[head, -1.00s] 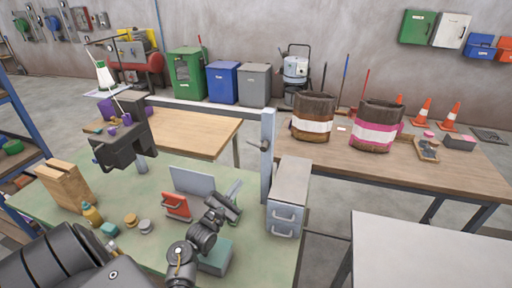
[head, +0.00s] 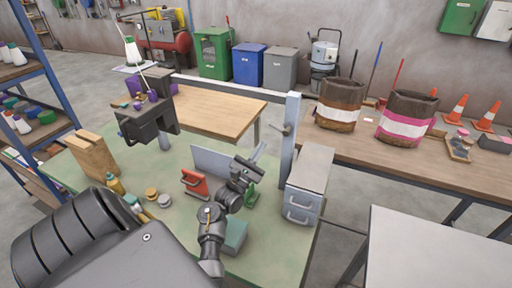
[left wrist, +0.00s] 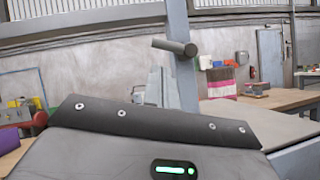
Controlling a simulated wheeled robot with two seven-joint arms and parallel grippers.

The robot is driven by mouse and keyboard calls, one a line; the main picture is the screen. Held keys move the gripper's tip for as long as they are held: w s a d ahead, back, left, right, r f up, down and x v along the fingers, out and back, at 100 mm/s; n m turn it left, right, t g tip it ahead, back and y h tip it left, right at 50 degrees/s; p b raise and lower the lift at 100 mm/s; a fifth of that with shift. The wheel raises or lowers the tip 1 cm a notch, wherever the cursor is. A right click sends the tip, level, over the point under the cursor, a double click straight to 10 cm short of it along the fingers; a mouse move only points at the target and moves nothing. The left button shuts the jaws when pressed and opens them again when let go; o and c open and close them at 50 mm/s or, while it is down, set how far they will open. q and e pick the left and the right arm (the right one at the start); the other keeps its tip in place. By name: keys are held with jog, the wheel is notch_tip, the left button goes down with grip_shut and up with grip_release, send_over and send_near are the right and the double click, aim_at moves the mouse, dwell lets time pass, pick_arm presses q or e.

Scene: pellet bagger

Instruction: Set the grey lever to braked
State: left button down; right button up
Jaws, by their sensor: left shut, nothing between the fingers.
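The grey lever (head: 286,130) is a short dark grey bar sticking out to the left from a tall pale blue-grey post (head: 291,150) at the bench's right edge. In the left wrist view the lever (left wrist: 174,47) shows as a round-ended bar, just ahead and above the gripper body. My left gripper (head: 247,168) is shut and empty, left of the post and below the lever in the head view, apart from it. Its fingertips are hard to make out in the wrist view. No brake marking is readable. My right gripper is not in view.
A grey drawer cabinet (head: 309,184) stands right of the post. A dark machine head (head: 147,118) stands farther left.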

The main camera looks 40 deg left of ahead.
pick_arm(q)
jog(key=shift+b+x, duration=0.55)
jog(key=shift+x, duration=2.1)
jog(key=shift+w, duration=0.1)
